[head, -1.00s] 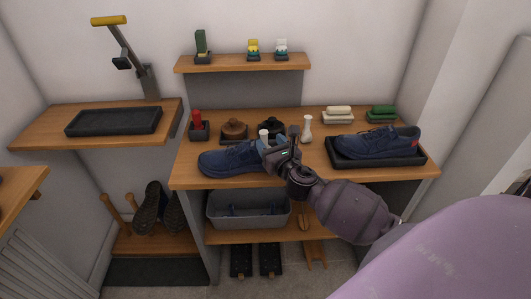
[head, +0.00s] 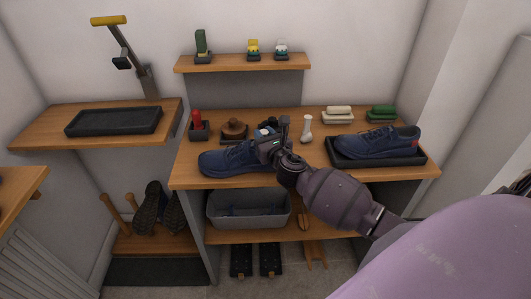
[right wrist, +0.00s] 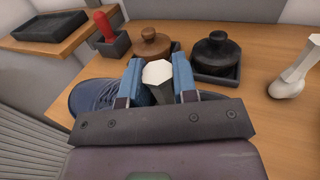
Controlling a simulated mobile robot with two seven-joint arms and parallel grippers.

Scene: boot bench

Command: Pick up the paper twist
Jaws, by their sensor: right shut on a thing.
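The paper twist (right wrist: 157,73) shows in the right wrist view as a pale, faceted top above a greyer stem. It stands between the two blue fingers of my right gripper (right wrist: 158,82), which is shut on it. In the head view my right gripper (head: 264,148) is over the opening of the left blue shoe (head: 225,161) on the bench. The fingers hide most of the twist there, and its lower end is hidden. I cannot tell whether it is clear of the shoe. My left gripper is not in view.
Behind the shoe stand a red-handled item (head: 197,125), a brown lidded pot (head: 234,129) and a black pot (right wrist: 216,57). A white bulbous-ended item (head: 306,129) stands to the right. Another blue shoe (head: 376,144) sits on a black tray (head: 345,161).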

